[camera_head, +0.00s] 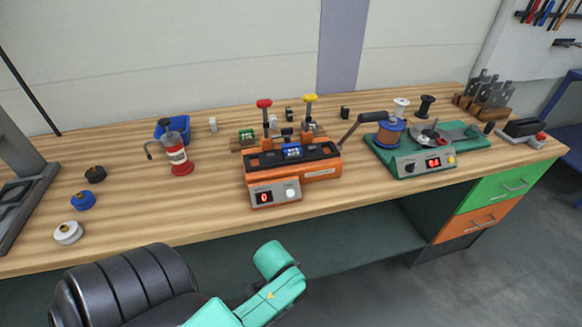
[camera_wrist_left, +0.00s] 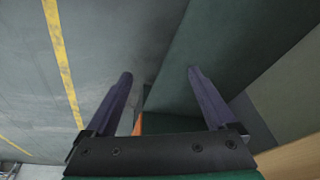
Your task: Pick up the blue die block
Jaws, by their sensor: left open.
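The blue die block (camera_head: 292,151) looks like the small blue piece with pale marks, seated in the dark top of the orange machine (camera_head: 318,172) at mid-bench. Its lower part is hidden in the machine. My left gripper (camera_wrist_left: 159,73) shows in the left wrist view with its two fingers apart and nothing between them. It points at the grey floor and a dark green panel, away from the block. In the head view a teal and black arm part of mine is low in front of the bench, with no fingers visible. My right gripper is not seen.
A green block (camera_head: 247,135) is left of the blue one. Red (camera_head: 264,104) and yellow (camera_head: 310,98) knobs stand behind it. A red bottle (camera_head: 176,160), blue bin (camera_head: 173,127) and several round pieces are left. A green winder (camera_head: 427,150) is right.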

